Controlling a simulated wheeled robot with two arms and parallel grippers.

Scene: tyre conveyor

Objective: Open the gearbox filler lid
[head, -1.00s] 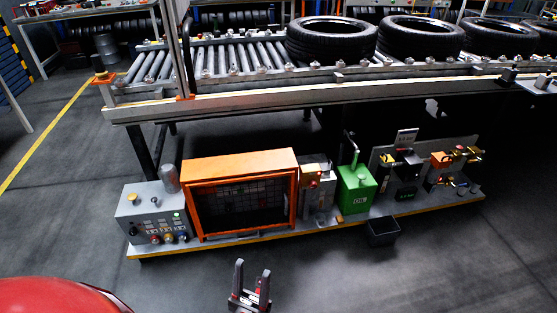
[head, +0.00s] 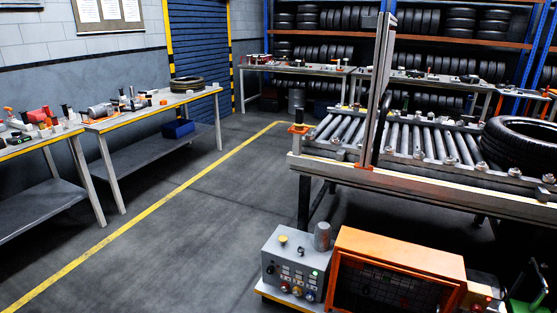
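I cannot make out a gearbox filler lid in the head view. At the bottom right, a grey control box (head: 296,262) with buttons and knobs stands beside an orange-framed cage (head: 400,250). Right of the cage, a small unit with a red button (head: 478,298) is cut off by the lower edge. A green item (head: 530,303) with a raised handle shows only in part at the bottom right corner. Neither of my grippers is in view.
A roller conveyor (head: 400,140) carrying a tyre (head: 522,150) runs above the units. Workbenches with tools (head: 150,112) line the left wall. Tyre racks (head: 440,40) stand at the back. The floor around the yellow line (head: 170,197) is clear.

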